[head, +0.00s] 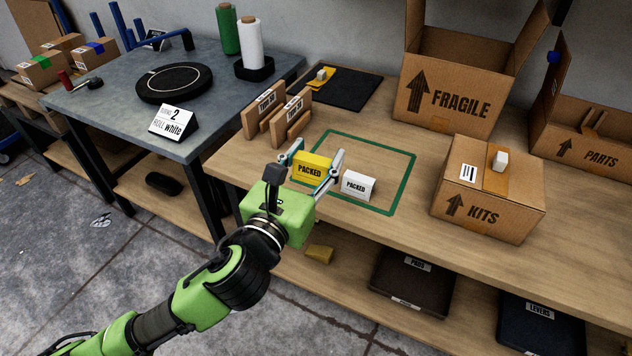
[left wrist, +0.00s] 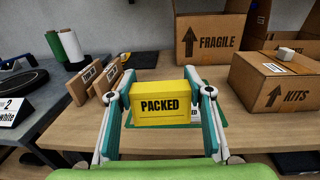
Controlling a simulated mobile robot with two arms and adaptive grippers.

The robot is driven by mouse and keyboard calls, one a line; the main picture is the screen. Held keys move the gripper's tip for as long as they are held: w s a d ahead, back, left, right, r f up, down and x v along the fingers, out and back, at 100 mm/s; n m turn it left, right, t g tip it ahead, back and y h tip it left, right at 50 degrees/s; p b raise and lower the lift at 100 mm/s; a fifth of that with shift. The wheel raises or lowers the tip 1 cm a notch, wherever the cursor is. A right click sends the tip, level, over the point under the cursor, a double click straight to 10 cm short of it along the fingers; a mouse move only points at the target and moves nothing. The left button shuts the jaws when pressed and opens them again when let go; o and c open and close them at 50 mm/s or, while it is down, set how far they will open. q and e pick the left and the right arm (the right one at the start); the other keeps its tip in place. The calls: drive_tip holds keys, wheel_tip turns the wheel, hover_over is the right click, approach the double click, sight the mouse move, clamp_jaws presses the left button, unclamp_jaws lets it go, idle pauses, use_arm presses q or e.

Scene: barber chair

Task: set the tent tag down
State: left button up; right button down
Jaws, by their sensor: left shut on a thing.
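A yellow tent tag (head: 310,168) marked PACKED is between the fingers of my left gripper (head: 312,170), which is shut on it. In the left wrist view the yellow tag (left wrist: 160,105) sits upright between the two fingers, its lettering facing the camera. A white tent tag (head: 357,186) marked PACKED stands within the green outline (head: 405,180) on the wooden bench, just right of the gripper. In the left wrist view the yellow tag hides most of the white one. I cannot tell whether the yellow tag touches the bench. My right gripper is not in view.
Wooden label stands (head: 290,115) are left of the green outline. A KITS box (head: 480,215) stands to the right, and an open FRAGILE box (head: 440,105) is behind. A dark mat (head: 350,95) lies at the back.

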use_arm(q)
drive_tip(key=shift+d, duration=0.2)
